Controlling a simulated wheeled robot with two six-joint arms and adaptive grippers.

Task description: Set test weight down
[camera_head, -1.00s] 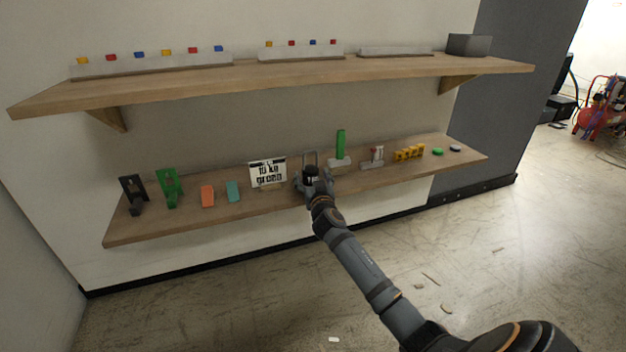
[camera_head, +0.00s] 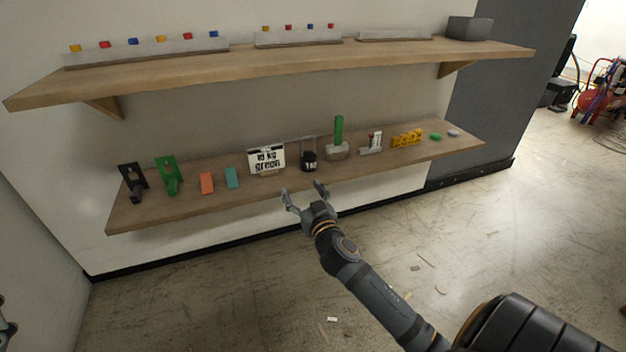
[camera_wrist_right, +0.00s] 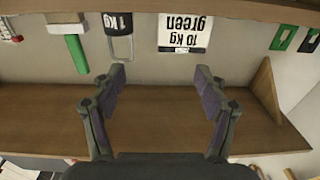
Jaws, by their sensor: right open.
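The test weight (camera_head: 309,163), black with a white "1 kg" label and a thin grey loop handle above, stands upright on the lower shelf (camera_head: 290,187). It also shows upside down in the right wrist view (camera_wrist_right: 118,22). My right gripper (camera_head: 305,191) is open and empty, in front of the shelf's front edge and apart from the weight. Its two spread fingers show in the right wrist view (camera_wrist_right: 160,80) with nothing between them. A dark sliver at the left edge seems to be part of my left arm; its jaws cannot be made out.
Orange (camera_head: 207,183) and teal (camera_head: 232,178) blocks are further left. The upper shelf (camera_head: 290,62) overhangs.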

